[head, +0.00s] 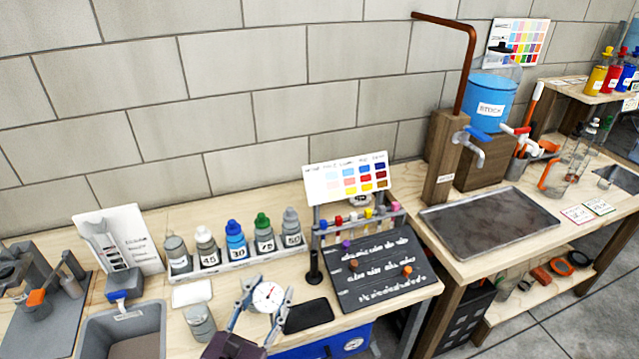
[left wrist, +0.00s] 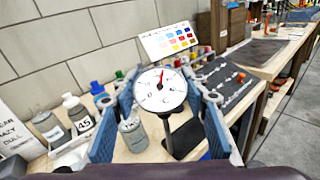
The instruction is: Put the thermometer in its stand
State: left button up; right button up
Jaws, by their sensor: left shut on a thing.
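The thermometer (head: 267,296) has a round white dial with a red pointer. It sits between the blue-grey fingers of my left gripper (head: 263,294), above the front of the bench. In the left wrist view the dial (left wrist: 160,90) faces me between the two fingers (left wrist: 158,100), which are shut on the thermometer. My right gripper is not in view.
A row of capped bottles (head: 235,241) stands behind the gripper. A black pad (head: 308,315) lies to its right, with a dark lettered board (head: 378,270) beyond. A loose grey bottle (head: 199,322) and a grey basin (head: 124,322) are to the left.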

pick_arm(q)
jog(key=w+d+r+m+g+h+p, duration=0.1)
jog(key=w+d+r, duration=0.2)
jog(key=w, duration=0.4)
jog(key=w+d+r+m+g+h+p, duration=0.1)
jog(key=w+d+r+h+p, duration=0.1)
jog(key=w, duration=0.5)
jog(key=w+d+r+m+g+h+p, duration=0.1)
jog(key=w+d+r+h, duration=0.1)
jog(key=w+d+r, duration=0.2)
jog(key=w, duration=0.3)
jog(key=shift+w+m+g+p, duration=0.3)
jog(key=shift+g+p, duration=0.05)
jog(key=shift+g, duration=0.05)
jog(key=shift+r, duration=0.15)
jog(key=shift+f+b, duration=1.45)
jog(key=shift+f, duration=1.05)
jog(key=shift+p, duration=0.45)
